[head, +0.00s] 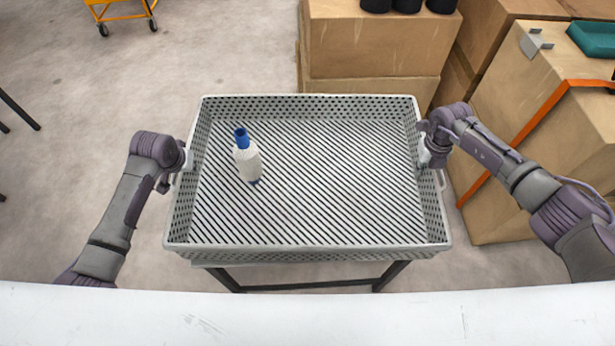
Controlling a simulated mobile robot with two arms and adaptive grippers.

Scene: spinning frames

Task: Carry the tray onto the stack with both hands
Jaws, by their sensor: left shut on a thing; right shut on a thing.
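A large grey perforated tray (308,247) with raised walls and a slatted floor fills the middle of the head view. A white bottle with a blue cap (247,160) stands inside it, left of centre. My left gripper (186,160) is shut on the tray's left wall. My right gripper (425,152) is shut on its right wall. The fingertips of both are partly hidden at the rim. A stack of cardboard boxes (370,50) stands behind the tray; the tray's back edge overlaps its lower part in the picture.
A dark-legged stand (310,286) shows below the tray's front edge; I cannot tell whether they touch. More cardboard boxes (545,140) with an orange strap crowd the right. An orange cart (122,12) is far left. Concrete floor lies open on the left.

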